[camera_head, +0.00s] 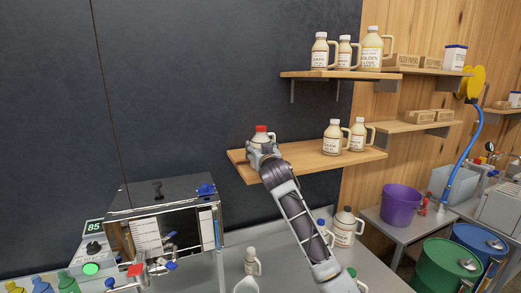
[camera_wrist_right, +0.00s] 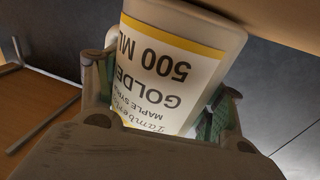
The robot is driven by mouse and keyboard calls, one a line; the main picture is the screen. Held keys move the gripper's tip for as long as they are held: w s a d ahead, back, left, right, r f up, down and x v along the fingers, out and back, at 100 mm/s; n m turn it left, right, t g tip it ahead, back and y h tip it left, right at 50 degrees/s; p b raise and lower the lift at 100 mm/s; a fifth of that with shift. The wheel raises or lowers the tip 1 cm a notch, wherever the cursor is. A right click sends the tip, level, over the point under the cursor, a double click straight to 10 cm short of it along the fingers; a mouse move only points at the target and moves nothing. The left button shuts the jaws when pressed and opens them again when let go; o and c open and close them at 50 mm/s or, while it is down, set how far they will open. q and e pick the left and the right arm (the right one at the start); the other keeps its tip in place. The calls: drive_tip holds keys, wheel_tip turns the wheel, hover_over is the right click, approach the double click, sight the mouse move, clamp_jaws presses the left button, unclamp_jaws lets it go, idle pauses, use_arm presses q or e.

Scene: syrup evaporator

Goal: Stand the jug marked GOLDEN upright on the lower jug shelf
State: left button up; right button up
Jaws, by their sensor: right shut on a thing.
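The jug marked GOLDEN (camera_wrist_right: 165,75) fills the middle of the right wrist view. Its white label with a yellow border reads upside down there. My right gripper (camera_head: 262,152) is shut on it, with a green-padded finger on each side. In the head view the jug's red cap (camera_head: 261,129) shows above the gripper, at the left end of the lower jug shelf (camera_head: 300,161). The jug looks about upright; the gripper hides its lower body, and I cannot tell whether its base touches the shelf. My left gripper is not in view.
Two cream jugs (camera_head: 332,138) (camera_head: 358,135) stand on the right part of the lower shelf, leaving bare wood between them and my gripper. The upper shelf (camera_head: 340,75) holds several jugs. Below stand a steel evaporator (camera_head: 160,225) and a worktop with more jugs (camera_head: 344,228).

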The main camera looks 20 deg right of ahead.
drive_tip(key=o, duration=1.8)
drive_tip(key=shift+o, duration=0.2)
drive_tip(key=shift+s+r, duration=0.1)
drive_tip(key=shift+v, duration=1.15)
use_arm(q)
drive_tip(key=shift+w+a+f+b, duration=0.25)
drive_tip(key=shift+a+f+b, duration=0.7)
use_arm(e)
drive_tip(key=v, duration=0.9)
drive_tip(key=shift+s, duration=0.3)
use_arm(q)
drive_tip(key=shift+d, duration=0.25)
use_arm(e)
drive_tip(key=shift+a, duration=0.1)
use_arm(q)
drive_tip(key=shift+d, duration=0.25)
